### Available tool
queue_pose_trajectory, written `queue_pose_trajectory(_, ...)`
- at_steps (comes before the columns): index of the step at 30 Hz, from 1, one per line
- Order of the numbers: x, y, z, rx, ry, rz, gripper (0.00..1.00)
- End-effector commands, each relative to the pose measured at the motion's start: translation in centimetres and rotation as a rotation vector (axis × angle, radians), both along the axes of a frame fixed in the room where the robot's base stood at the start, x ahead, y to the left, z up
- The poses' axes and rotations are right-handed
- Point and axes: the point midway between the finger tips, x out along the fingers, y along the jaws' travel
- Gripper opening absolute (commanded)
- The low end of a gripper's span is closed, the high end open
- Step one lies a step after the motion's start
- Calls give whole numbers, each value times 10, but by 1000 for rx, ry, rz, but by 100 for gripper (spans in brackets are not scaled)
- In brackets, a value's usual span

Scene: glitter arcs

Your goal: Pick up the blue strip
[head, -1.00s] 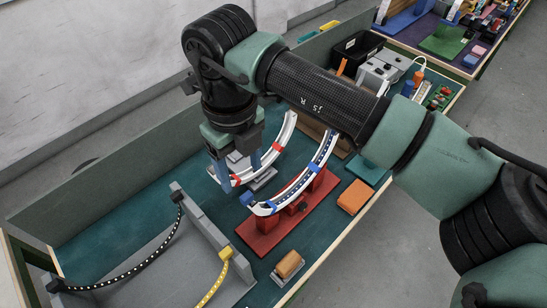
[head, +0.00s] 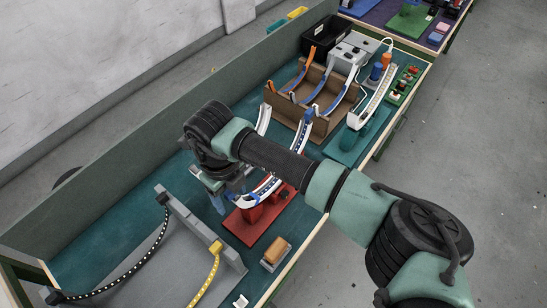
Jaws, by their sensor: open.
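Blue strips curve across a brown wooden rack (head: 277,105) near the middle of the bench. Which one is the task's strip I cannot tell. A white strip with dark dots and blue clamps (head: 302,134) arches over a red stand, partly hidden by my arm. My gripper (head: 229,195) points down with its fingers apart, left of the red stand and well short of the rack. I see nothing between the fingers.
A red base (head: 250,234), an orange block on a grey holder (head: 275,252) and a grey fixture with black and yellow cables (head: 190,235) stand nearer. A white strip on a teal stand (head: 370,103) is right of the rack. A tall board (head: 130,135) edges the bench.

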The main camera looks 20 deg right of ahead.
Motion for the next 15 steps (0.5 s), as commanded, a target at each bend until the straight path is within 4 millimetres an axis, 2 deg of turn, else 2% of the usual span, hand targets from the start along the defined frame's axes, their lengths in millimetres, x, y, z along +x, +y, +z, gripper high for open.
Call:
queue_pose_trajectory(5,0,0,-1,0,0,0,68)
queue_pose_trajectory(6,0,0,-1,0,0,0,64)
queue_pose_trajectory(15,0,0,0,0,0,0,10)
